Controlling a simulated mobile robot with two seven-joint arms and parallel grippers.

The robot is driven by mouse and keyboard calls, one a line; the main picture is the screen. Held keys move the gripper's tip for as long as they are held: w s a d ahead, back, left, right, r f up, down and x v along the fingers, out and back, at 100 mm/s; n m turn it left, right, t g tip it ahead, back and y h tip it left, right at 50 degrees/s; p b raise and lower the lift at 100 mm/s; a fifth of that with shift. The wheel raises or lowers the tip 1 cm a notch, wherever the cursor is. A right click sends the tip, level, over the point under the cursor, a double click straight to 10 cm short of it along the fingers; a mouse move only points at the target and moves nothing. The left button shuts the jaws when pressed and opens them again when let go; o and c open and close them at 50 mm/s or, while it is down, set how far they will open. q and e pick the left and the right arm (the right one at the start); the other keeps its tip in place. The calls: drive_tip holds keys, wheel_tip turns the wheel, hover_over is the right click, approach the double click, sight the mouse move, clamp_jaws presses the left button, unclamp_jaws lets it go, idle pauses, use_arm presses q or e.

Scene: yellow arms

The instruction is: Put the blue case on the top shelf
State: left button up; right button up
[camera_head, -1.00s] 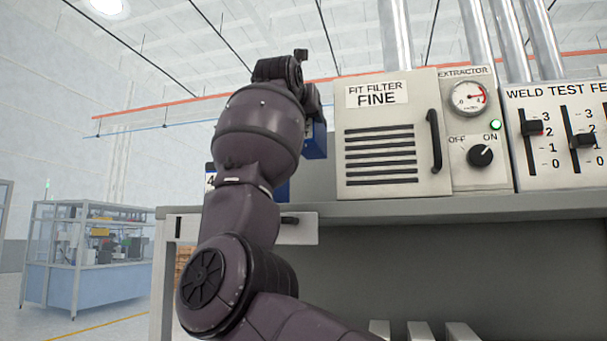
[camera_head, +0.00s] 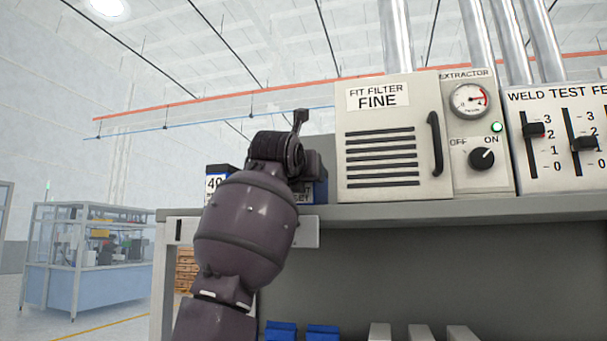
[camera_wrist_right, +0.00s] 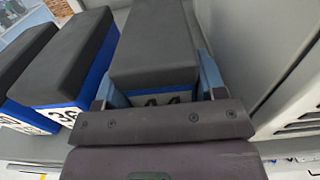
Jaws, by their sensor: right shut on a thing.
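A blue case (camera_wrist_right: 155,45) with a dark grey top and a partly hidden number label sits between the two blue-grey fingers of my right gripper (camera_wrist_right: 158,84). The gripper is shut on it. In the head view a blue part of the case (camera_head: 320,190) shows right of my wrist, just at the level of the top shelf (camera_head: 400,210). My arm hides most of it, and I cannot tell whether its base touches the shelf. My left gripper is out of view.
Left of the held case stand more blue cases, one marked 36 (camera_wrist_right: 75,65) and another (camera_wrist_right: 25,70) at the edge. The cream filter cabinet (camera_head: 392,150) stands close on the right. Blue cases (camera_head: 280,331) and white blocks (camera_head: 420,332) show below the shelf.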

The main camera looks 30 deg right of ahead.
drive_tip(key=shift+s+r, duration=0.1)
drive_tip(key=shift+s, duration=0.05)
drive_tip(key=o, duration=0.7)
drive_tip(key=shift+f, duration=0.25)
drive_tip(key=o, duration=0.5)
drive_tip(key=shift+r, duration=0.15)
